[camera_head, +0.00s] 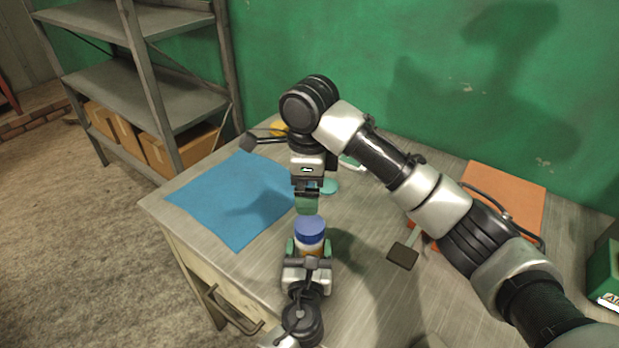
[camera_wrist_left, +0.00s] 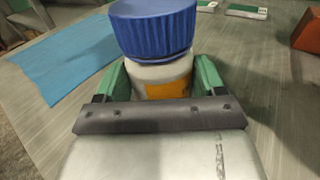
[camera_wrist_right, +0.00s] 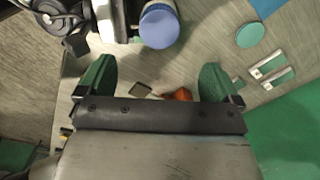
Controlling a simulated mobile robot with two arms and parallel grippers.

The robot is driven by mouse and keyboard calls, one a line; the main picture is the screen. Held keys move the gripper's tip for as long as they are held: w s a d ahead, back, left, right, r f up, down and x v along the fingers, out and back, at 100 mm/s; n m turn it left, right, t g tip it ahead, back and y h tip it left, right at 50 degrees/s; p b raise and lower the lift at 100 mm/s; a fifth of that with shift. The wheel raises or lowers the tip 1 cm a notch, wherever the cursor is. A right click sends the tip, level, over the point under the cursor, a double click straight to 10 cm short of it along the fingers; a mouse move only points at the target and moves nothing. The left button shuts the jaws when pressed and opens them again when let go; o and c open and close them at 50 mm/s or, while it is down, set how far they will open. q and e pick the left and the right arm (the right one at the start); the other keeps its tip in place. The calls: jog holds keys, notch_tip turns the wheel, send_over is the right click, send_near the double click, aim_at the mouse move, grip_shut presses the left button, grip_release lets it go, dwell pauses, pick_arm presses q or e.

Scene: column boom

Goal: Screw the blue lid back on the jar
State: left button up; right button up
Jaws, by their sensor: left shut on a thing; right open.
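The white jar (camera_wrist_left: 160,72) with an orange label stands upright between the green fingers of my left gripper (camera_wrist_left: 160,80), which is shut on it. The ribbed blue lid (camera_wrist_left: 152,28) sits level on the jar's mouth; how tightly it is threaded cannot be told. In the head view the lid (camera_head: 310,229) tops the jar, with my left gripper (camera_head: 308,250) around the body below. My right gripper (camera_head: 307,204) points down just above the lid. In the right wrist view its fingers (camera_wrist_right: 157,82) are apart and empty, with the lid (camera_wrist_right: 159,28) beyond them, near the top edge.
A blue mat (camera_head: 235,200) lies on the left of the table. A teal disc (camera_head: 330,186) lies behind the jar. An orange mat (camera_head: 513,190) and a green box (camera_head: 605,270) are to the right. A grey shelf (camera_head: 140,90) stands at the back left.

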jog(key=shift+r, duration=0.65)
pick_arm(q)
jog(key=o, duration=1.8)
jog(key=s, duration=0.7)
jog(key=s+b, duration=0.1)
jog(key=s, duration=0.2)
jog(key=shift+s+a, duration=0.35)
jog(key=shift+s, duration=0.05)
pick_arm(e)
jog(key=shift+f, duration=0.55)
